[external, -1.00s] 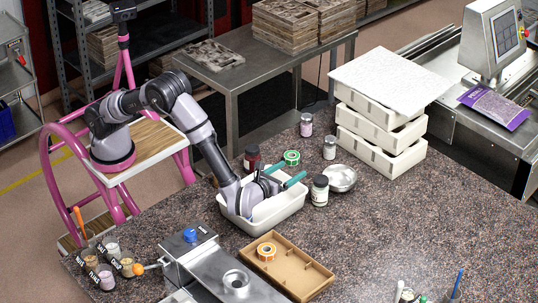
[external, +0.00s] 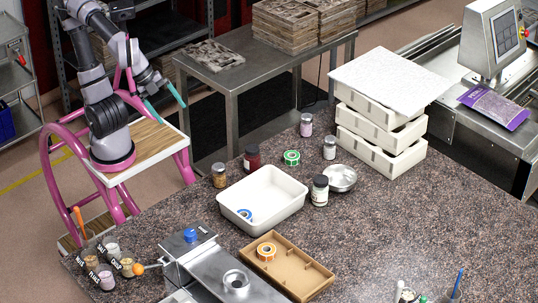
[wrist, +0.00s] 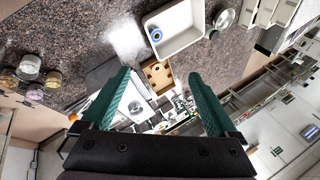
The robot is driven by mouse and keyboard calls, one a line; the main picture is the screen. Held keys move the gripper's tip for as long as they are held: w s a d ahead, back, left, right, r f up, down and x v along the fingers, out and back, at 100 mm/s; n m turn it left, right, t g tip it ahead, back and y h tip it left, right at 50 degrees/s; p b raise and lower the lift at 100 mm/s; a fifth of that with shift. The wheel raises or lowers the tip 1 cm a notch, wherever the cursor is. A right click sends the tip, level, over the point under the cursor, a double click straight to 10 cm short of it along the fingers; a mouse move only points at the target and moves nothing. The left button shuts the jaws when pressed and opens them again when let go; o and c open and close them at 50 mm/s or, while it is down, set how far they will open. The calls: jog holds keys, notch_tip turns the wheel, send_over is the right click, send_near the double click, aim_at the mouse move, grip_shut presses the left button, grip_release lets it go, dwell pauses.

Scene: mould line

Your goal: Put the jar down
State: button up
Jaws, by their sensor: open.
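Several lidded jars stand upright on the speckled counter around a white tub (external: 290,205): a brown one (external: 219,177) at its left, a dark red one (external: 252,160) behind it, and a black-lidded one (external: 319,192) at its right. A purple-grey jar (external: 306,126) and a grey-lidded jar (external: 329,149) stand farther back. I cannot tell which is the task's jar. My gripper (external: 170,105) is raised over the pink stand at the left, well away from every jar. In the wrist view its green fingers (wrist: 160,75) are spread apart with nothing between them.
A blue tape roll (external: 245,214) lies in the tub. A green roll (external: 291,157) and a metal bowl (external: 341,178) are nearby. A cardboard tray (external: 318,284) and a steel machine (external: 205,260) stand in front. The counter's right side is mostly clear.

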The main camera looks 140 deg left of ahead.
jog(key=s+d+n+t+h, duration=0.1)
jog(key=s+d+t+h, duration=0.1)
jog(key=s+d, duration=0.2)
jog(key=shift+s+r, duration=0.2)
jog(key=shift+o, duration=0.5)
